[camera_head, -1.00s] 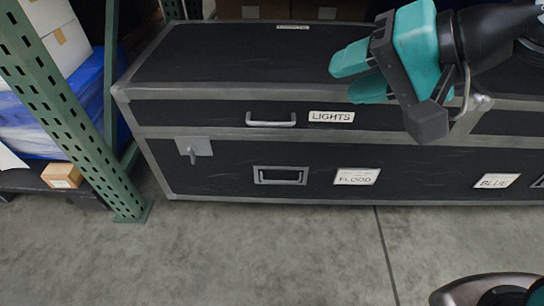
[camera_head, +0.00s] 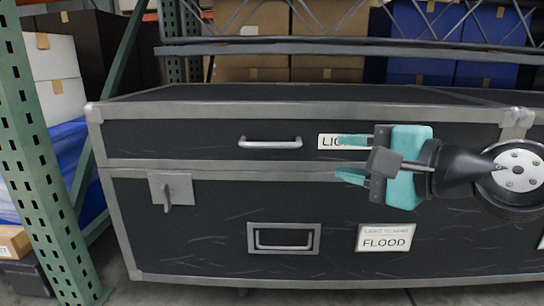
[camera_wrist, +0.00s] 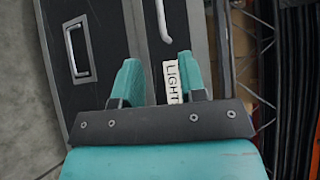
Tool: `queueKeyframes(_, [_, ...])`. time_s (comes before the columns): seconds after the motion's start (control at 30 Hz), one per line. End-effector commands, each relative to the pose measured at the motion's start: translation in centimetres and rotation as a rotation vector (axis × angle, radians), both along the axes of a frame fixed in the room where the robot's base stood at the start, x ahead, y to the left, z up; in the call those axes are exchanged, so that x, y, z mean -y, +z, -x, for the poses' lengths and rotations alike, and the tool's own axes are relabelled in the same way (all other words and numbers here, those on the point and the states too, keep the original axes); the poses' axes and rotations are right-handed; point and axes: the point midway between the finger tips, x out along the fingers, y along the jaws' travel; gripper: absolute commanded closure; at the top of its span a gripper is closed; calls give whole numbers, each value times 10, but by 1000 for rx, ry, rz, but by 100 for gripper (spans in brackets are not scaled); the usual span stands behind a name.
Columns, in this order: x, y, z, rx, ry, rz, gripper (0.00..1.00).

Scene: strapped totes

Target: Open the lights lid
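The black case has grey metal edges, and its lights lid (camera_head: 220,133) is shut along the top. A silver bar handle (camera_head: 270,143) is on the lid's front, left of the white LIGHTS label (camera_head: 330,141), which my gripper partly covers. A grey latch (camera_head: 171,189) sits on the left front below the lid seam. My gripper (camera_head: 352,159) is open and empty, with teal fingers apart, pointing left in front of the label and right of the handle. In the wrist view the fingers (camera_wrist: 158,82) flank the label, with the lid handle (camera_wrist: 162,22) beyond them.
The lower front has a recessed handle (camera_head: 283,238) and a FLOOD label (camera_head: 385,238). A green rack post (camera_head: 42,170) stands close at the left. A metal shelf beam (camera_head: 300,48) with boxes behind it runs behind and above the case.

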Motion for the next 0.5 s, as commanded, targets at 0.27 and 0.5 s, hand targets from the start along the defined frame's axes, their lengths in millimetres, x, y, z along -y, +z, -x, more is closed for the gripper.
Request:
queueKeyframes(0.27, [-23,4,-21,-6,14,1,62])
queueKeyframes(0.5, [-33,1,-32,-7,11,2,62])
